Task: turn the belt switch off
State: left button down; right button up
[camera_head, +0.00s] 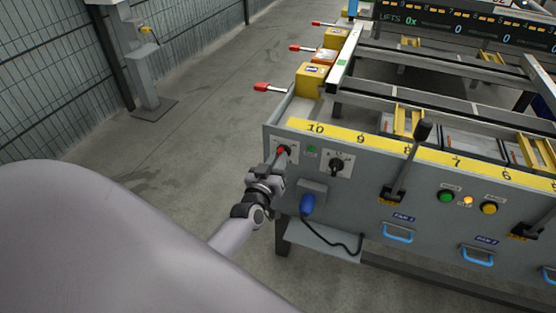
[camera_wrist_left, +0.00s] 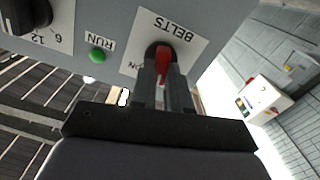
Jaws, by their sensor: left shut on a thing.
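The belt switch (camera_head: 281,150) is a rotary knob with a red handle on a white plate, at the left end of the grey panel. In the left wrist view the red handle (camera_wrist_left: 164,65) sits between my fingers, on a plate marked BELTS that appears upside down. My left gripper (camera_head: 279,160) is at the switch and shut on its red handle. The fingers hide part of the plate's lettering, so I cannot read the switch's setting for certain. My right gripper is not in view.
A green RUN lamp (camera_head: 311,150) and a black selector knob (camera_head: 337,166) are just right of the switch. A blue plug (camera_head: 307,204) with a black cable hangs below. A black lever (camera_head: 405,160) stands farther right.

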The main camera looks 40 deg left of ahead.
pick_arm(q)
jog(key=n, duration=0.6)
jog(key=shift+a+b, duration=0.1)
jog(key=shift+b, duration=0.2)
jog(key=shift+n, duration=0.3)
jog(key=c, duration=1.1)
grip_release()
